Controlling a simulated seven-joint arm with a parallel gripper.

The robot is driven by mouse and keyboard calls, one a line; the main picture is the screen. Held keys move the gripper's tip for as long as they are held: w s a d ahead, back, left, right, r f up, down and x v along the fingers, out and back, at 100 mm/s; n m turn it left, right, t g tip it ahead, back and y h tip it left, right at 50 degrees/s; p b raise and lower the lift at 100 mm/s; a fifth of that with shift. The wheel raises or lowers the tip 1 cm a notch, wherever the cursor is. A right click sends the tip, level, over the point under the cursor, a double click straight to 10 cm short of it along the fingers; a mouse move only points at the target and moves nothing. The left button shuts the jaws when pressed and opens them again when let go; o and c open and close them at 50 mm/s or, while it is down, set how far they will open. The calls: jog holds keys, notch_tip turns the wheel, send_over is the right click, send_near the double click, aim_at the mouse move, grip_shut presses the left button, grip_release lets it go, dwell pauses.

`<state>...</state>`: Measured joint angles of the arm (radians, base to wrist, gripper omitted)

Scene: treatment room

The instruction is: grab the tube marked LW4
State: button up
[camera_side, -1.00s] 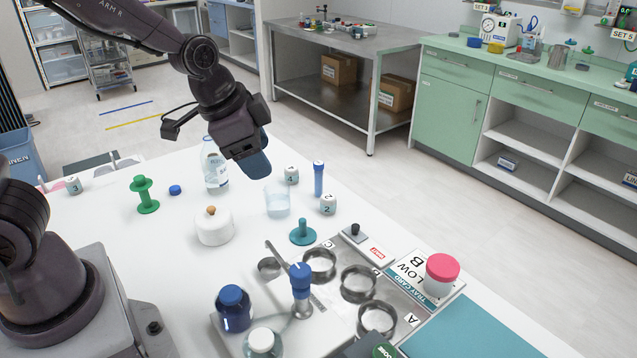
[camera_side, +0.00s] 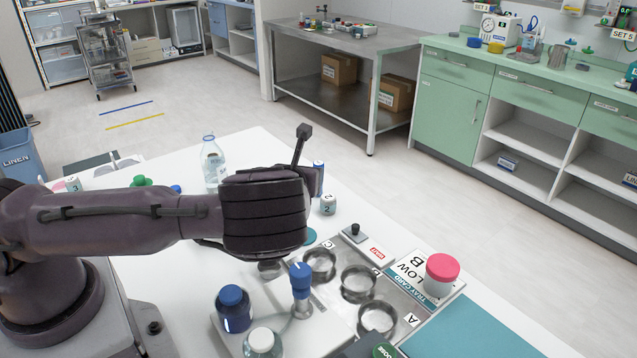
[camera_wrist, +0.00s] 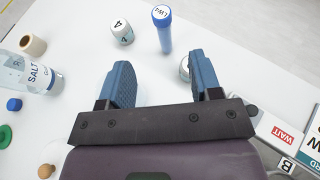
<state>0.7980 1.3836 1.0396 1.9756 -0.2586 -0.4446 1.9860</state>
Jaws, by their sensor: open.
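The tube marked LW4 (camera_wrist: 163,32) is blue with a white-topped cap and stands upright on the white table. Its label reads on the cap in the wrist view, ahead of my gripper (camera_wrist: 163,77) and roughly in line with the gap between the blue fingers. The fingers are apart with nothing held between them. In the side view the tube (camera_side: 319,176) shows just beyond my wrist and is partly hidden by it. The fingers are hidden there.
A saline bottle (camera_wrist: 30,75) stands at left. Metal rings (camera_side: 358,283) lie nearer the side camera.

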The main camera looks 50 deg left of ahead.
aim_at(320, 165)
jog(key=shift+m, duration=0.3)
jog(key=x, duration=1.3)
jog(key=shift+w+r, duration=0.15)
jog(key=shift+d, duration=0.1)
jog(key=c, duration=1)
jog(key=shift+r, duration=0.1)
